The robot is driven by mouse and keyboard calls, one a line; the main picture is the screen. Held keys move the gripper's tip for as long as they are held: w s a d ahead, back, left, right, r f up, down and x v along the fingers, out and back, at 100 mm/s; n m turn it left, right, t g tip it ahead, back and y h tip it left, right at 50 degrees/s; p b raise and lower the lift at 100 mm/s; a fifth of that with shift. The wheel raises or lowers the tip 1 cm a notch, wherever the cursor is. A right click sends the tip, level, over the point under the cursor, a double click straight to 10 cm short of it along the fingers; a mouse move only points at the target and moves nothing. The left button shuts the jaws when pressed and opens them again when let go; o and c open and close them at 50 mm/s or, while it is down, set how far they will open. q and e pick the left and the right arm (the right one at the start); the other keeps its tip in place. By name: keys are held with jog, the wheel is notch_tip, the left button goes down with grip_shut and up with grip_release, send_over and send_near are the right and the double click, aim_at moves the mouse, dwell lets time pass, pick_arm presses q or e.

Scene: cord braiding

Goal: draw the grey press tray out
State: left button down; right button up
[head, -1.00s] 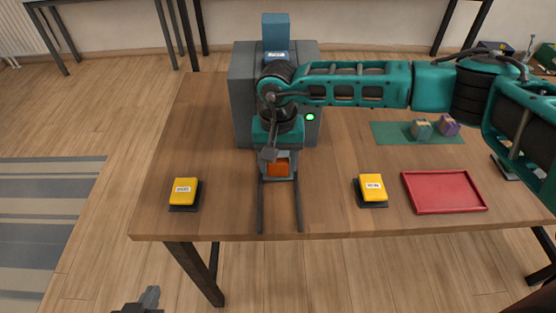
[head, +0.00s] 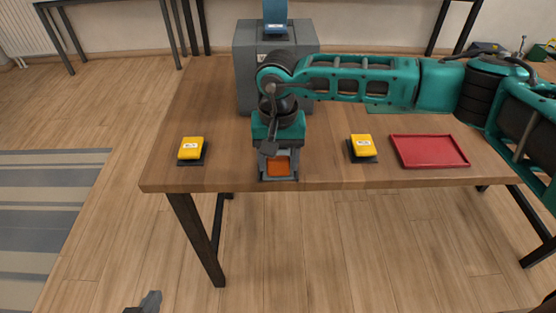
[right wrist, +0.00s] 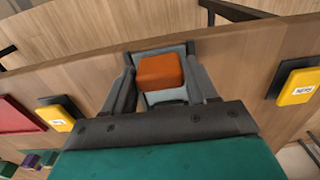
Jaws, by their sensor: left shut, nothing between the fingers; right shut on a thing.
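The grey press tray (head: 279,179) is near the front edge of the table, with an orange block (head: 279,166) in it. The tray also shows in the right wrist view (right wrist: 152,52), with the orange block (right wrist: 160,72) between its walls. My right gripper (head: 269,151) is shut on the tray; its exact contact is partly hidden. The grey press (head: 248,75) stands behind, partly hidden by my right arm. My left gripper (head: 149,302) is shut and empty, low in the head view, off the table and only partly in frame.
Yellow buttons on dark bases stand left (head: 191,148) and right (head: 362,145) of the tray. A red tray (head: 430,151) lies further right. A green mat (head: 385,107) is partly hidden by my right arm. The tabletop between the left button and the tray is clear.

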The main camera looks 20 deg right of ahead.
jog(key=shift+s+a+f, duration=0.1)
jog(key=shift+s, duration=0.1)
jog(key=o, duration=1.4)
jog(key=shift+r, duration=0.2)
notch_tip(320, 180, up, 13)
jog(key=shift+f, duration=0.15)
